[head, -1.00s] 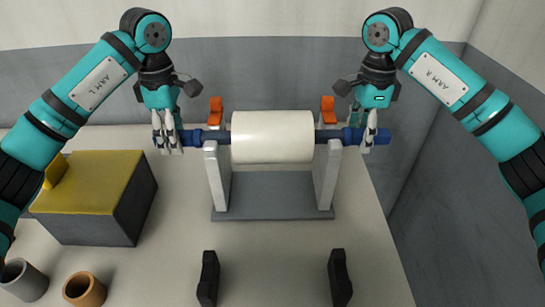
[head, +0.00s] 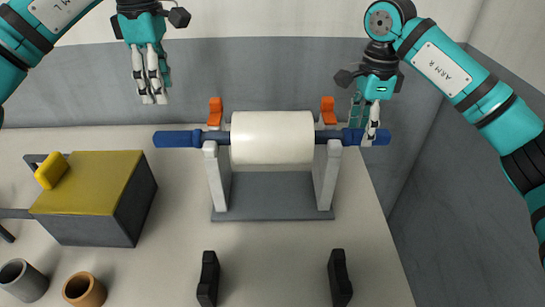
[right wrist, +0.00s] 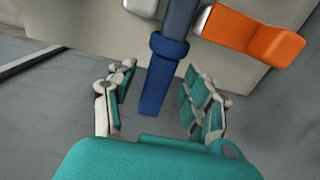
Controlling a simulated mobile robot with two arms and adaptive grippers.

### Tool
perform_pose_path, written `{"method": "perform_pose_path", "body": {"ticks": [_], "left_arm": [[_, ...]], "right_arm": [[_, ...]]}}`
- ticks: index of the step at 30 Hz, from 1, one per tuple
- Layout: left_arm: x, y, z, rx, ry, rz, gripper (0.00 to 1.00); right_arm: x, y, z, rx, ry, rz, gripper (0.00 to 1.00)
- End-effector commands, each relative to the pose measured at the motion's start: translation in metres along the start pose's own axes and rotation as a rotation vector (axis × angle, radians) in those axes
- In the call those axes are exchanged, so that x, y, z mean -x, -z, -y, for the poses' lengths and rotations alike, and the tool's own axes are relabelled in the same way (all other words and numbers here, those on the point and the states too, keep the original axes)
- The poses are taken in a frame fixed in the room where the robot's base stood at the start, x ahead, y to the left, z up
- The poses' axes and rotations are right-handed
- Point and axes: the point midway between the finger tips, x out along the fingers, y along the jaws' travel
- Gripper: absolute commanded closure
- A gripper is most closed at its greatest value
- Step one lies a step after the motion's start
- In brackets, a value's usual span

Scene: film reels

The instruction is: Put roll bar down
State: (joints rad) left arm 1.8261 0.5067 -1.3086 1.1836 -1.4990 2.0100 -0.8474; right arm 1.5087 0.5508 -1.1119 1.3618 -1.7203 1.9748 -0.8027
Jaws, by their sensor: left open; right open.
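The blue roll bar (head: 181,139) runs through the white roll (head: 271,137) and lies level across the two uprights of the grey stand (head: 272,196). Its right end also shows in the right wrist view (right wrist: 165,80). My left gripper (head: 154,100) is open and empty, above and apart from the bar's left end. My right gripper (head: 365,140) is open at the bar's right end. In the right wrist view its fingers (right wrist: 160,103) stand on both sides of the bar, with gaps on each side.
Orange clips (head: 215,111) rise behind both uprights, one also in the right wrist view (right wrist: 255,35). A grey box with a yellow lid (head: 90,190) stands left. A grey cup (head: 22,281), a brown cup (head: 84,290) and two black holders (head: 208,278) are in front.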

Motion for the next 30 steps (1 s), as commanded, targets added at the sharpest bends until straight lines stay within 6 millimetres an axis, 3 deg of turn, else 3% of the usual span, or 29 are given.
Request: {"method": "perform_pose_path", "body": {"ticks": [6, 13, 19, 30], "left_arm": [[0.0, 0.0, 0.0, 0.0, 0.0, 0.0, 0.49], [-0.001, 0.0, 0.0, 0.0, 0.0, 0.0, 0.49], [-0.001, 0.0, 0.0, 0.0, 0.0, 0.0, 0.49], [-0.001, 0.0, 0.0, 0.0, 0.0, 0.0, 0.49]], "right_arm": [[0.05, 0.0, 0.0, -0.002, 0.006, 0.0, 0.49], [0.088, 0.0, 0.0, 0.0, 0.003, -0.001, 0.49], [0.101, 0.001, 0.0, -0.001, 0.001, 0.0, 0.49], [0.101, 0.0, 0.0, 0.0, 0.0, 0.001, 0.49]]}}
